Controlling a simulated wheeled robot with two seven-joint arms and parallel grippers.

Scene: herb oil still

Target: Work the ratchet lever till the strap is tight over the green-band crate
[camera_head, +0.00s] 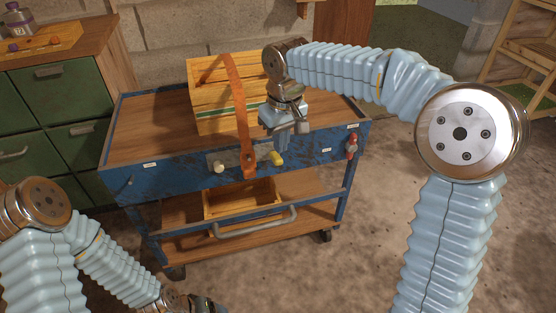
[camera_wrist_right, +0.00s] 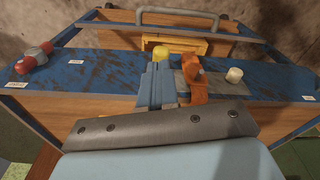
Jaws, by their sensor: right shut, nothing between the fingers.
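The wooden crate with a green band (camera_head: 212,124) stands on the cart top. An orange strap (camera_head: 237,100) runs over it and down to a metal plate (camera_head: 230,158) on the cart's blue front edge. A yellow knob (camera_head: 277,158), probably the ratchet lever's grip, sits right of the strap's lower end; it also shows in the right wrist view (camera_wrist_right: 161,53). My right gripper (camera_head: 268,147) is shut and empty, close to the knob; I cannot tell if they touch. My left gripper (camera_head: 208,305) is at the bottom edge, partly cut off, its fingers unclear.
A white knob (camera_head: 219,167) sits left of the strap on the front edge. A red-handled part (camera_head: 352,146) is at the cart's right corner. A wooden box (camera_head: 240,198) stands on the lower shelf behind a grey handle (camera_head: 255,224). Green drawers (camera_head: 45,110) stand left.

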